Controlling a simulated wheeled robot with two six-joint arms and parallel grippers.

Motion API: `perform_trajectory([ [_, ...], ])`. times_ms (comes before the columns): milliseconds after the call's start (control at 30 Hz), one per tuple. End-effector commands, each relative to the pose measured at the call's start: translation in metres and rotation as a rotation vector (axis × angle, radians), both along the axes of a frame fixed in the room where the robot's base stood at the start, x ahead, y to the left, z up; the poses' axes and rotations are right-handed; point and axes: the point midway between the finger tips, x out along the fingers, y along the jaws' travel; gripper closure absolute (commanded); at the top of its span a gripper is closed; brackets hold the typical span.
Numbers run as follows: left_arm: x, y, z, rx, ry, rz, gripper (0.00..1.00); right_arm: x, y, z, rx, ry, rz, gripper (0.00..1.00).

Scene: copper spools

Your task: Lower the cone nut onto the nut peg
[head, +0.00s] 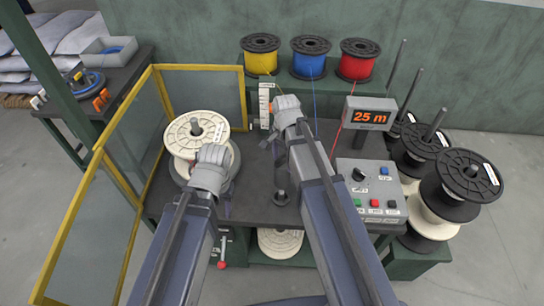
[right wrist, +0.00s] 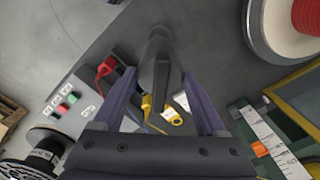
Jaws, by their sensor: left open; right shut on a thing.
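My right gripper (head: 279,150) points down over the table, left of my right forearm in the head view. In the right wrist view its purple fingers (right wrist: 161,90) are closed on the sides of a dark grey tapered piece, the cone nut (right wrist: 158,72). A dark round post base, the nut peg (head: 281,197), stands on the table just below these fingers in the head view. Nut and peg look alike in colour, and I cannot tell whether they touch. My left gripper (head: 227,205) is open and empty, at the near right side of the cream spool (head: 185,141).
A control panel (head: 372,190) and a 25 m display (head: 370,113) stand right of my right arm. Yellow, blue and red wire spools (head: 311,62) line the back. A ruler (head: 264,105) stands upright behind. Yellow-framed guards (head: 90,225) close the left side. Stacked spools (head: 462,175) stand right.

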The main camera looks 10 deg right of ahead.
Motion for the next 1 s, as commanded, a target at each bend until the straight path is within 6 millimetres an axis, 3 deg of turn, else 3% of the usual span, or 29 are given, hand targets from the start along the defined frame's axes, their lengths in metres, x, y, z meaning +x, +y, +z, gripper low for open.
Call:
perform_trajectory([
  [567,0.000,0.000,-0.012,0.000,0.000,0.000,0.50,-0.004,-0.005,-0.013,0.000,0.000,-0.023,1.00],
  [1000,0.000,0.000,-0.038,0.000,0.000,0.000,0.50,-0.004,-0.005,-0.038,0.000,0.000,-0.022,1.00],
])
